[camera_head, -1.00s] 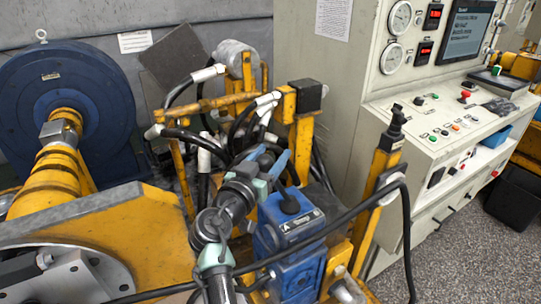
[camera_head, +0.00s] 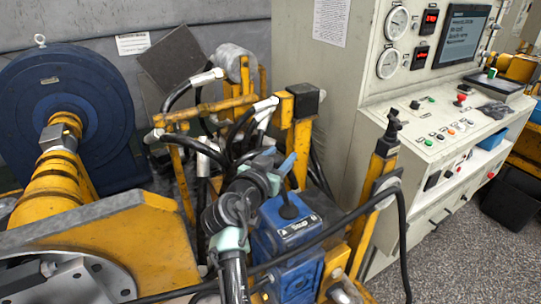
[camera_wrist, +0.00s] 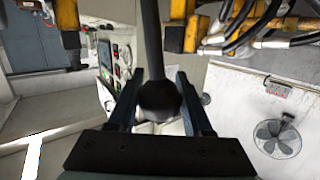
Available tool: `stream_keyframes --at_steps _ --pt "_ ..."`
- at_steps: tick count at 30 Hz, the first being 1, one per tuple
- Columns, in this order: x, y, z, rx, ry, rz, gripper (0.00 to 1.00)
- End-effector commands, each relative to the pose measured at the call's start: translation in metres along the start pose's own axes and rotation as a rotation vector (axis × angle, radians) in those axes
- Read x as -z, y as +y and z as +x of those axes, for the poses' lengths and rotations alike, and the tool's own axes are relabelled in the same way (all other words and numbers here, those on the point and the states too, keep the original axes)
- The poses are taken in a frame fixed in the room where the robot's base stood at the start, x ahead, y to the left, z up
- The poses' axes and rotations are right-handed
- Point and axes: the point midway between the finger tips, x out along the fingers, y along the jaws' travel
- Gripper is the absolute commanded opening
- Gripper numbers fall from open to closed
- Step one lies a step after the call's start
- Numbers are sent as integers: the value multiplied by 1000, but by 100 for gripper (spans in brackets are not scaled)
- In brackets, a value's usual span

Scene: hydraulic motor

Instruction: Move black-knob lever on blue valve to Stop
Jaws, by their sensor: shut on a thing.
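The blue valve (camera_head: 283,268) stands at the lower middle of the head view, with a printed plate on its top. Its lever rises from a black boot (camera_head: 288,210) and leans up and to the left. My gripper (camera_head: 277,164) is at the upper end of this lever, its blue fingers partly in view. In the wrist view the round black knob (camera_wrist: 158,101) and its dark rod sit between the two fingers of my gripper (camera_wrist: 158,88), which is shut on the knob. The head view hides the knob behind my gripper.
Yellow pipes (camera_head: 215,105) and black hoses stand just behind the valve. A yellow post (camera_head: 372,190) and a hanging black cable (camera_head: 403,240) are to its right. A grey control cabinet (camera_head: 340,130) is beyond. A yellow machine frame (camera_head: 130,225) lies left.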

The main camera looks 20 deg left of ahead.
Motion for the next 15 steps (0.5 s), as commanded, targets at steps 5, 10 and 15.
stream_keyframes --at_steps 5,10,15 --pt "10 15 19 2 -120 85 0" --pt "8 23 31 8 -194 136 0" --pt "6 25 34 11 -213 150 0"
